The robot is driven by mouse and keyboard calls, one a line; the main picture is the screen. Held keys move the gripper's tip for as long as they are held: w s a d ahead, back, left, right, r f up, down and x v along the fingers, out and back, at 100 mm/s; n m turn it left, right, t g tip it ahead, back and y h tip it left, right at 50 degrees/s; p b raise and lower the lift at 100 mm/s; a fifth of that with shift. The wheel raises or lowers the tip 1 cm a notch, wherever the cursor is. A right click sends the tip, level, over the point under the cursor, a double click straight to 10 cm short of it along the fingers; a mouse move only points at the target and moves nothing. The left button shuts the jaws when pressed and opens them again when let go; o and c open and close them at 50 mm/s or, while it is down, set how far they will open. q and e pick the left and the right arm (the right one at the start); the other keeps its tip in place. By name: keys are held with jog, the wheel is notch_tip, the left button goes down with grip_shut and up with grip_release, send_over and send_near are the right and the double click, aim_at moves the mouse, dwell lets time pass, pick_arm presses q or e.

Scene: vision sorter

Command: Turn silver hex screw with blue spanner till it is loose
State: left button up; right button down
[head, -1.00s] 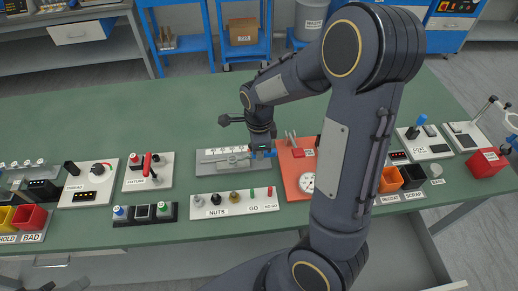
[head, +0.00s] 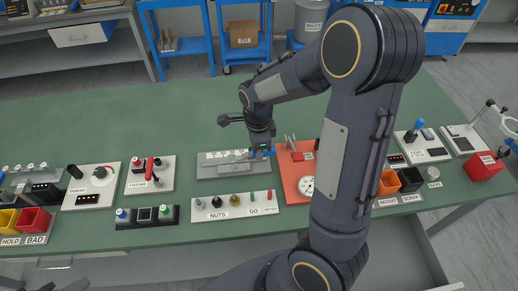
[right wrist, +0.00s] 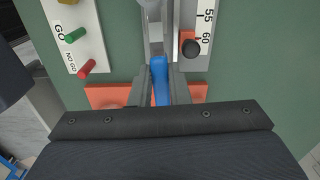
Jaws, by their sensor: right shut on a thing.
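My right gripper (right wrist: 161,90) is shut on the blue handle (right wrist: 160,72) of the spanner, which stands out between its two fingers in the right wrist view. In the head view this gripper (head: 261,150) is low at the right end of a grey plate (head: 205,172), with a bit of blue (head: 267,153) at its fingertips. A silver bar runs ahead of the blue handle over the plate in the wrist view. The silver hex screw cannot be made out clearly, so I cannot tell whether the spanner is around it. My left gripper is not in view.
A white strip with nuts and GO and NO GO pins (head: 235,206) lies in front of the plate. A red-orange tray (head: 290,176) is close to the right. A black knob (right wrist: 190,47) stands by a numbered scale. The green table (head: 120,125) behind is clear.

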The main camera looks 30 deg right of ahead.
jog(key=w+r+n+b, duration=0.1)
jog(key=w+r+n, duration=0.2)
jog(key=w+n, duration=0.6)
jog(key=f+b, duration=0.1)
jog(key=s+f+n+b, duration=0.1)
jog(key=f, duration=0.1)
jog(key=f+n+b, duration=0.1)
jog(key=shift+s+a+f+b, duration=0.2)
jog(key=shift+s+a+b, duration=0.1)
jog(key=shift+b, duration=0.05)
jog(key=shift+f, duration=0.4)
jog(key=shift+f+b, duration=0.65)
jog(key=shift+f, duration=0.2)
dwell(1.7)
jog(key=shift+n, duration=0.3)
